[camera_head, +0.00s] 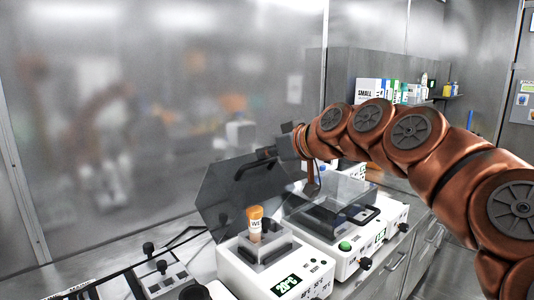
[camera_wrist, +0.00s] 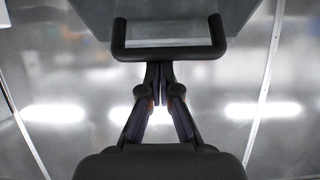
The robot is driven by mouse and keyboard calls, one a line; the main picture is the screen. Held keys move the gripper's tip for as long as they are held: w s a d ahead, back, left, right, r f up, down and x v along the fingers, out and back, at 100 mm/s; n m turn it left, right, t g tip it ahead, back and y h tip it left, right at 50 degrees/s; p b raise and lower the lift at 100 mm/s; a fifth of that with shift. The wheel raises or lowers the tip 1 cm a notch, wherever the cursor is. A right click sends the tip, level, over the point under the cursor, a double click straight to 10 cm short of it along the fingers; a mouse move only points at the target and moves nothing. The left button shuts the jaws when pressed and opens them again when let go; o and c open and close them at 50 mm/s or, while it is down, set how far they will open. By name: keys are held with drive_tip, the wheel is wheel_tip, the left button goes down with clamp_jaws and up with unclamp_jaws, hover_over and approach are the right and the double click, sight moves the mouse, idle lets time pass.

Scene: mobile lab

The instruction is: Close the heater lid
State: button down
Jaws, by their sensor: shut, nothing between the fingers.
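The heater (camera_head: 283,268) is a white box with a display reading 20°C, at the bottom middle of the head view. Its smoky see-through lid (camera_head: 215,190) stands raised open behind it, with a black bar handle (camera_head: 240,174). An orange-capped tube (camera_head: 255,226) stands upright in the heater. My gripper (camera_head: 266,153) is at the upper right end of the handle. In the wrist view my gripper (camera_wrist: 158,68) is shut, with nothing between its fingers. Its tips meet at the handle bar (camera_wrist: 190,52), with the lid (camera_wrist: 170,18) beyond; I cannot tell whether they touch.
A second white device (camera_head: 345,262) with a clear cover (camera_head: 338,192) and a green button stands close on the right, under my arm. A control unit with black knobs (camera_head: 160,275) is at the left. A shelf with boxes (camera_head: 375,90) is at the back right.

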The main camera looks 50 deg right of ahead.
drive_tip(key=shift+r, duration=0.1)
wheel_tip(320, 180, up, 10)
idle(0.7)
